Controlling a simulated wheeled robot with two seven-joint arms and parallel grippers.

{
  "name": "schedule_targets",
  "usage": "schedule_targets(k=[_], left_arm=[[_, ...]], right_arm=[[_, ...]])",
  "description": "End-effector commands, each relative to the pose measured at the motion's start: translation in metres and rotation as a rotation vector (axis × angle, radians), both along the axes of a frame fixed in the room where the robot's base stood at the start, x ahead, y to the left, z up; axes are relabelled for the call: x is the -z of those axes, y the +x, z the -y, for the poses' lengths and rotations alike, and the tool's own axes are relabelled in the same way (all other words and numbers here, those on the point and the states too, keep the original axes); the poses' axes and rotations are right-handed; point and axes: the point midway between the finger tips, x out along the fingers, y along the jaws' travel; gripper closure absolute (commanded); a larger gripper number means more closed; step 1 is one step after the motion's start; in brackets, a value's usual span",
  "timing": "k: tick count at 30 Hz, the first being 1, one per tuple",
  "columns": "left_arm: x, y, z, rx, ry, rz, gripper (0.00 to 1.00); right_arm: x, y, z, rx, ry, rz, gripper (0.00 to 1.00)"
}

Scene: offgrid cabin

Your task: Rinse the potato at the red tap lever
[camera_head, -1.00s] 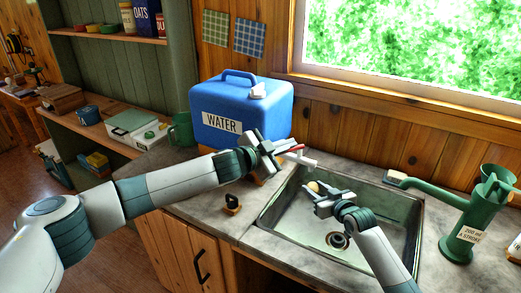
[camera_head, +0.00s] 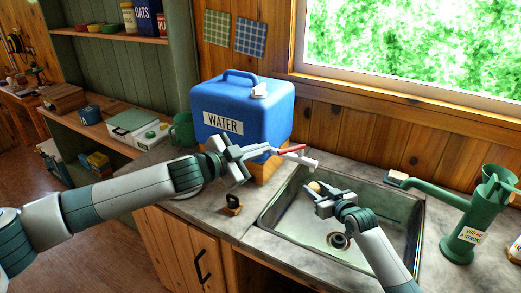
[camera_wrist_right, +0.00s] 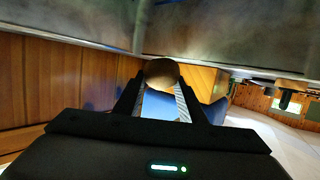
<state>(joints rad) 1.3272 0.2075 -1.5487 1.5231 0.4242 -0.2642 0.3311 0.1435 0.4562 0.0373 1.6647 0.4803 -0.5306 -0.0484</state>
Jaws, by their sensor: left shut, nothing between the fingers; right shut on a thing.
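The red tap lever (camera_head: 291,149) sits above the white tap (camera_head: 309,162) at the base of the blue water container (camera_head: 240,108). My left gripper (camera_head: 264,149) is shut and empty, with its fingertips close to the lever's left end; I cannot tell whether they touch. My right gripper (camera_head: 317,191) is shut on the potato (camera_head: 314,187), which is held over the sink (camera_head: 300,230) just below the tap spout. The potato also shows as a brown round shape between the fingers in the right wrist view (camera_wrist_right: 161,70). I cannot make out any water stream.
A green mug (camera_head: 182,130) stands beside the water container.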

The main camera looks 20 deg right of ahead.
Motion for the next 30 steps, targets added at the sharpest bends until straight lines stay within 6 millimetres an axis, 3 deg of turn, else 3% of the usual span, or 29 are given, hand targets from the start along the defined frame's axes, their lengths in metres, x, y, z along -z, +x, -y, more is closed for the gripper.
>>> schedule_targets(k=[8, 30], left_arm=[[-0.006, 0.000, 0.000, 0.000, 0.000, 0.000, 1.00], [-0.035, 0.000, 0.000, 0.000, 0.000, 0.000, 1.00]], right_arm=[[-0.002, -0.006, 0.000, 0.000, -0.001, 0.000, 0.87], [-0.002, -0.055, -0.001, 0.000, 0.000, 0.000, 0.87]])
